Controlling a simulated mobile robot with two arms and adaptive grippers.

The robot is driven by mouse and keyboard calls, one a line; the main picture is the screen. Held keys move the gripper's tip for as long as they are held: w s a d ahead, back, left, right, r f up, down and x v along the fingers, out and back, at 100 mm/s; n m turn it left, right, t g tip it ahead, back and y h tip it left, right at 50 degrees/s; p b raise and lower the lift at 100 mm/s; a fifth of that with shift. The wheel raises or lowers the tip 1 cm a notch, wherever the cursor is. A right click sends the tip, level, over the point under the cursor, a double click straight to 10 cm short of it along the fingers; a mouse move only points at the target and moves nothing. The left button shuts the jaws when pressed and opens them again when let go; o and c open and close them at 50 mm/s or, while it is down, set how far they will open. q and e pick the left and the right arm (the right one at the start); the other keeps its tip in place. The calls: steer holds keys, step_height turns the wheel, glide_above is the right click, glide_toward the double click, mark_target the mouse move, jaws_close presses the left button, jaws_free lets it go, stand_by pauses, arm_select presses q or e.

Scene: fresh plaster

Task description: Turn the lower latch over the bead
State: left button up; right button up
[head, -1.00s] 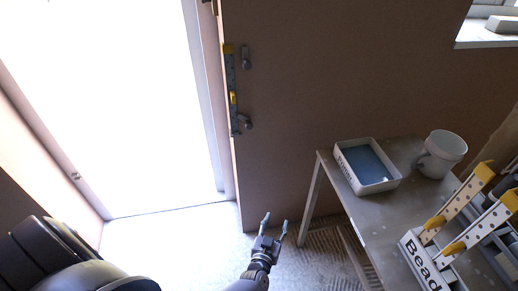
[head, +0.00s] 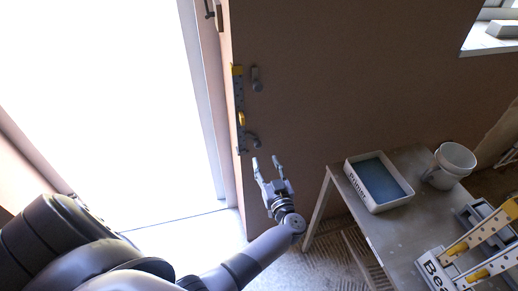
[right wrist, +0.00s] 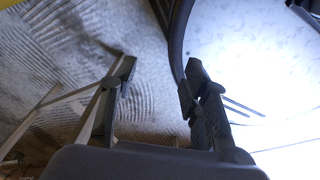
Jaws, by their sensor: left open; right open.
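A narrow grey bead (head: 240,132) with yellow marks runs up the wall's edge beside the bright doorway in the head view. The upper latch (head: 256,79) hangs upright, just right of the bead. The lower latch (head: 253,141) sits near the bead's lower end; it looks tilted, and I cannot tell whether it overlaps the bead. My left gripper (head: 266,161) is open and empty, pointing up, a little below and right of the lower latch, apparently not touching it. My right gripper (right wrist: 160,76) is open and empty in the right wrist view, over the marked floor.
A table (head: 384,231) stands on the right. The wall right of the latches is bare. The doorway is open on the left.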

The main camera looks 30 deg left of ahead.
mark_target(259, 146)
arm_select(q)
steer(key=b+x, duration=0.3)
steer(key=x, duration=0.5)
steer(key=shift+f, duration=0.15)
steer(key=shift+w+a+b, duration=0.35)
arm_select(e)
steer(key=f, duration=0.1)
steer(key=a+f, duration=0.1)
steer(key=f, duration=0.1)
steer(key=a+f, duration=0.1)
steer(key=shift+f, duration=0.2)
arm_select(q)
steer(key=shift+c, duration=0.5)
arm_select(e)
steer(key=shift+d, duration=0.1)
arm_select(q)
jaws_close()
